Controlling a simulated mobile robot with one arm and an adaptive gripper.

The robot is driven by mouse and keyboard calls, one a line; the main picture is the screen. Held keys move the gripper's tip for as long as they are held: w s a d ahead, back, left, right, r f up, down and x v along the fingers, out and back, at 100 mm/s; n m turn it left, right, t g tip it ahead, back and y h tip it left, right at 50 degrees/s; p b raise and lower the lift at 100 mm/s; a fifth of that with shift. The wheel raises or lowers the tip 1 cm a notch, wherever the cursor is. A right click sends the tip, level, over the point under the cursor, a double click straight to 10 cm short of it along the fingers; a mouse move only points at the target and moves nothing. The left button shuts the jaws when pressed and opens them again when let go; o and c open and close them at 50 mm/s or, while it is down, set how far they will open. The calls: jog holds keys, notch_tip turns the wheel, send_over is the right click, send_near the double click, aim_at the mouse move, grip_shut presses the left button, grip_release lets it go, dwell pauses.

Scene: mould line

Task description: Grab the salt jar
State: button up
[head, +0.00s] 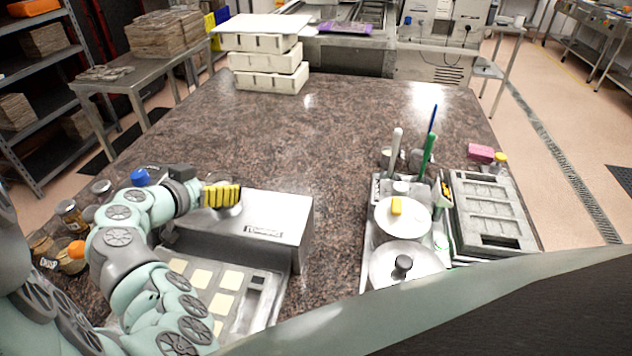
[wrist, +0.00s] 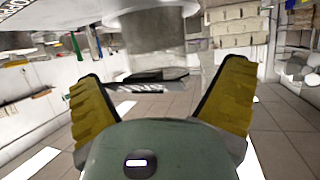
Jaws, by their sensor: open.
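My gripper (head: 222,196), with yellow ribbed fingers, is open above the left end of a steel box. A grey round thing (head: 231,211) shows just under the fingers, mostly hidden by them. In the wrist view, my gripper (wrist: 165,100) has its fingers spread wide. A pale grey cylinder with a dark rim (wrist: 155,45) shows beyond and between them, apart from both. It may be the salt jar, but I can read no label. Several jars stand at the left edge, among them a blue-capped one (head: 140,177) and an orange-topped one (head: 76,250).
The steel box (head: 265,225) stands beside a tray of pale squares (head: 228,281). Right of it are round steel lids (head: 405,262), upright tools and a grey mould frame (head: 490,212). White stacked crates (head: 270,80) stand at the back. The table's middle is clear.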

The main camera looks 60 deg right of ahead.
jog(key=shift+s+d+f, duration=0.1)
jog(key=shift+d, duration=0.05)
jog(key=shift+c, duration=0.2)
jog(key=c, duration=1.2)
